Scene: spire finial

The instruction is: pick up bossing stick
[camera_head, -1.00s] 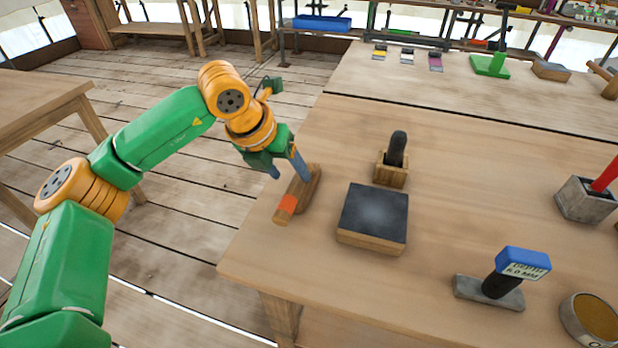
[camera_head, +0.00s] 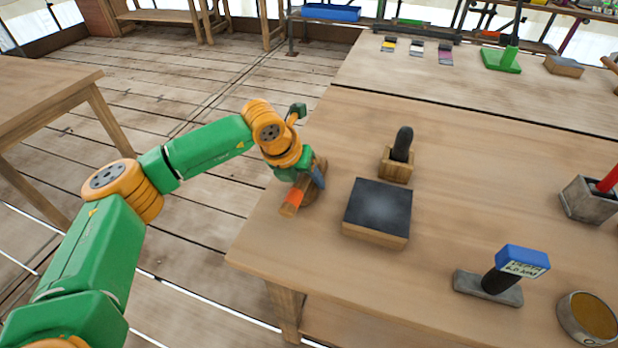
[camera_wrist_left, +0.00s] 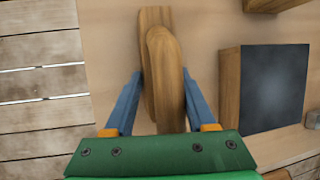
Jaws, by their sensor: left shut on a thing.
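The stick's near end is hidden behind the green gripper body there. I cannot make out a gap between stick and table. My right gripper is not in view.
A dark-topped block (camera_head: 378,208) stands just right of the stick. Behind it is a small wooden holder (camera_head: 396,168) with a dark upright piece. A blue-headed stamp-like tool (camera_head: 522,261) and a round tin (camera_head: 588,317) stand at the right front. The bench's left edge is close.

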